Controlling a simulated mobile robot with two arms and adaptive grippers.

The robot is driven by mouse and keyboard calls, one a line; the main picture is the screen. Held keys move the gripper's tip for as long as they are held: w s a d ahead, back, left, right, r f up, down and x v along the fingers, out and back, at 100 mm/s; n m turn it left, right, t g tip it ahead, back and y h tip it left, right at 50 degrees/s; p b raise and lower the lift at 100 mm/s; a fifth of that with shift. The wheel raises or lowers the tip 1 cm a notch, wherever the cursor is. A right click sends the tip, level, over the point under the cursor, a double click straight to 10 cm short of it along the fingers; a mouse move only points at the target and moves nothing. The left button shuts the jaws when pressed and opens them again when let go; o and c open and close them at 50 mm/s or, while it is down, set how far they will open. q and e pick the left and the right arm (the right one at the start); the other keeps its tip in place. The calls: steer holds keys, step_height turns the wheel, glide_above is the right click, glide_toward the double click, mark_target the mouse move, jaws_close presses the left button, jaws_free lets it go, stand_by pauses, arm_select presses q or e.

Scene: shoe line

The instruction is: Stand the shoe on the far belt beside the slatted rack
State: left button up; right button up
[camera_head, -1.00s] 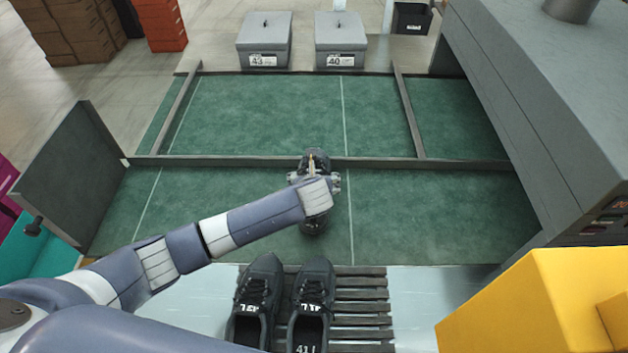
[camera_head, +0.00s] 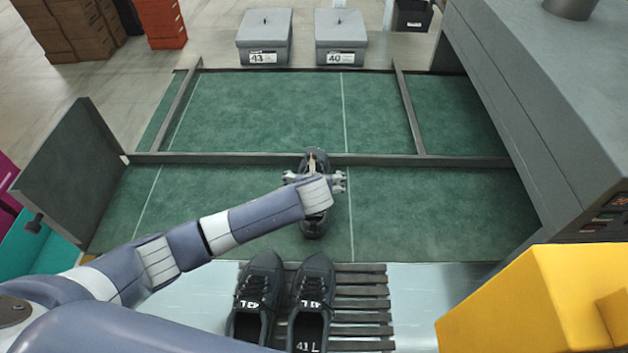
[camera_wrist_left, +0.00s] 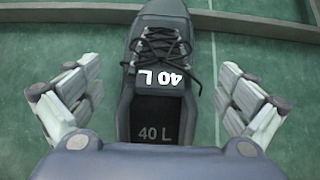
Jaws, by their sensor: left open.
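A black shoe marked 40 L (camera_wrist_left: 158,75) stands sole down on the near green belt (camera_head: 430,215), its toe by the long divider rail. In the head view the shoe (camera_head: 315,225) is partly hidden by my left gripper (camera_head: 315,181). My left gripper (camera_wrist_left: 150,105) is open, its fingers on either side of the shoe with gaps visible. The far green belt (camera_head: 270,110) lies beyond the rail and holds no shoe. Two black shoes, one marked 43 L (camera_head: 257,290) and one marked 41 L (camera_head: 312,290), stand on the dark slatted rack (camera_head: 362,300). My right gripper is not in view.
The divider rail (camera_head: 230,159) runs across between the belts. Grey boxes marked 43 (camera_head: 264,35) and 40 (camera_head: 340,35) stand behind the far belt. A grey machine (camera_head: 550,110) borders the right, a dark panel (camera_head: 70,170) the left. A yellow block (camera_head: 530,300) is front right.

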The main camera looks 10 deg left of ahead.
arm_select(q)
steer(key=shift+r, duration=0.45)
steer(key=v, duration=1.2)
steer(key=shift+f, duration=0.15)
